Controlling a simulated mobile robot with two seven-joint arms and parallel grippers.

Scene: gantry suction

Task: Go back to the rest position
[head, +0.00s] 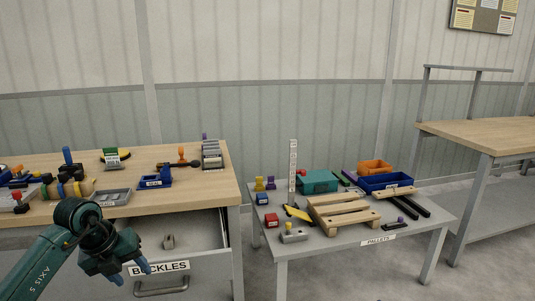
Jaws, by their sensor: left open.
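My left gripper (131,274) hangs in the lower left of the head view, with its teal arm coming in from the left edge. Its two blue fingertips are apart, and I see nothing between them. It is in front of the drawer (205,258) under the wooden workbench (215,190). The drawer is pulled out and its label is partly covered by my gripper. A small grey-brown piece (168,241) lies in the drawer. My right gripper is out of view.
The workbench carries tools, a blue holder (154,179) and a grey rack (212,154). To its right, a low grey table (330,250) holds a wooden pallet (342,212), a teal box (318,181) and blue and orange bins. Another bench (480,134) stands far right. Floor shows between them.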

